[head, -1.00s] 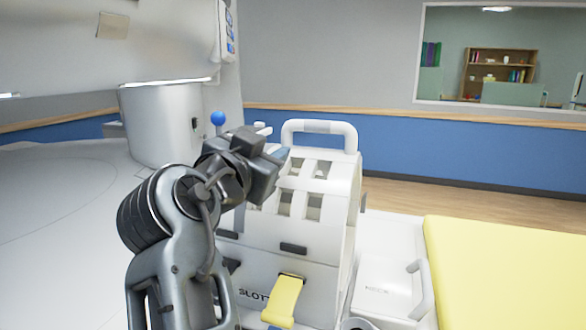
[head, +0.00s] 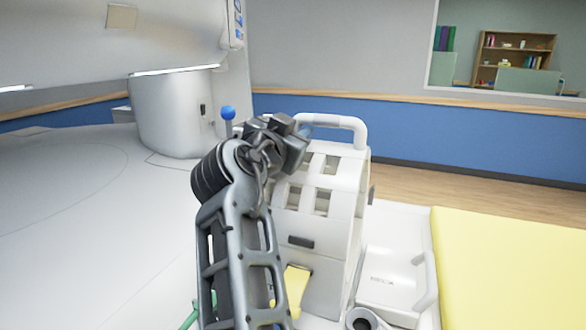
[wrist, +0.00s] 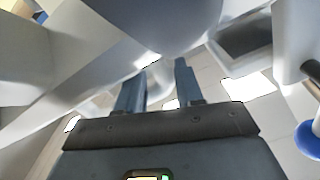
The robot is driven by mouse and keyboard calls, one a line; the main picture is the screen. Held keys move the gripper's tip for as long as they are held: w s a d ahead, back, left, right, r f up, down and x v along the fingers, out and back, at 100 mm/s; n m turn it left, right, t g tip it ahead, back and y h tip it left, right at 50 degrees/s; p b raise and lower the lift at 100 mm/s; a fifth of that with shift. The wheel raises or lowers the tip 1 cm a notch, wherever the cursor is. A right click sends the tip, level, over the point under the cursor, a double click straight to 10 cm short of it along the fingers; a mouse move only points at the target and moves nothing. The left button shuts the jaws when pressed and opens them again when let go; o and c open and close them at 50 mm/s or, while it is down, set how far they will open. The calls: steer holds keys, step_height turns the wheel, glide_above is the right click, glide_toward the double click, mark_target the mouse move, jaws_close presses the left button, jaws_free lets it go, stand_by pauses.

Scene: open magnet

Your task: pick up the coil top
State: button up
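The coil top is the white, arched, cage-like piece (head: 346,178) with square openings and a looped handle (head: 362,130) on top. It stands upright on a white base in the middle of the head view. My gripper (head: 302,128) is at the upper left of the coil top, beside the left end of the handle, and hides part of it. In the wrist view my gripper (wrist: 156,75) has its two grey-blue fingers apart with nothing held between them. From these frames I cannot tell whether it touches the coil top.
A blue ball-topped post (head: 228,113) stands just left of my gripper; its ball also shows in the wrist view (wrist: 308,138). The large magnet (head: 100,45) overhangs at the upper left. A yellow strap (head: 297,290), a white tray (head: 395,280) and a yellow pad (head: 510,265) lie in front and to the right.

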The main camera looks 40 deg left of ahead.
jaws_close()
stand_by(1.2)
steer(key=shift+r, duration=0.25)
